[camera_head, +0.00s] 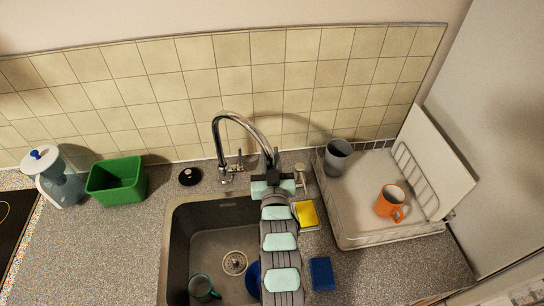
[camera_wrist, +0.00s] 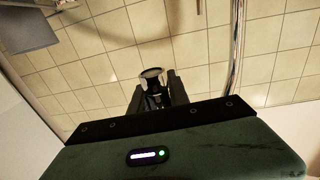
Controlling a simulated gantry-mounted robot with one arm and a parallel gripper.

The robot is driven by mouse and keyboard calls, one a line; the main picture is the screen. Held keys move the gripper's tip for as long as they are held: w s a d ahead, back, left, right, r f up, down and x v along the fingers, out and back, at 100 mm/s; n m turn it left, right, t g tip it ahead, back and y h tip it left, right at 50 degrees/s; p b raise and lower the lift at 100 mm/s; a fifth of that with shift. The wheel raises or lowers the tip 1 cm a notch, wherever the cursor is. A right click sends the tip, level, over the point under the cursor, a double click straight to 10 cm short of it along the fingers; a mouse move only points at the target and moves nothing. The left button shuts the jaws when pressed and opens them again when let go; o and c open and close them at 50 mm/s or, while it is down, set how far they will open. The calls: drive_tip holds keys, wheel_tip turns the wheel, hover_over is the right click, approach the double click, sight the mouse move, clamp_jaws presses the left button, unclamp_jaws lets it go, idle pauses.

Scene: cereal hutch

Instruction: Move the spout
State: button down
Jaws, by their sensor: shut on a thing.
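The chrome spout (camera_head: 246,121) rises from the tap base behind the sink (camera_head: 178,245) and arcs over to the right, its end at my gripper (camera_head: 270,162). In the wrist view, the round metal end of the spout (camera_wrist: 152,73) sits between the two dark fingers of my gripper (camera_wrist: 158,95), which is shut on it. The upright chrome pipe of the spout also shows at the right of the wrist view. In the head view, my arm and gripper hide the fingertips and part of the sink's right side.
A teal mug (camera_head: 203,287) and a partly hidden blue item (camera_head: 253,279) are in the sink. A yellow sponge (camera_head: 306,214) and a blue sponge (camera_head: 322,274) lie right of it. The dish rack (camera_head: 350,238) holds a grey cup (camera_head: 338,158) and orange mug (camera_head: 388,205). A green box (camera_head: 117,181) stands left.

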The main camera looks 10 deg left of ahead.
drive_tip(key=shift+a+f, duration=0.2)
drive_tip(key=shift+a, duration=0.1)
drive_tip(key=c, duration=1.7)
unclamp_jaws()
drive_tip(key=shift+o, duration=0.8)
drive_tip(key=shift+a+r, duration=0.1)
drive_tip(key=shift+a, duration=0.15)
drive_tip(key=shift+o, duration=1.4)
drive_tip(key=shift+r, duration=0.1)
drive_tip(key=shift+d, duration=0.1)
drive_tip(key=shift+s+d, duration=0.2)
drive_tip(key=shift+s, duration=0.25)
drive_tip(key=b+v, duration=0.1)
drive_tip(key=v, duration=0.8)
drive_tip(key=shift+s, duration=0.4)
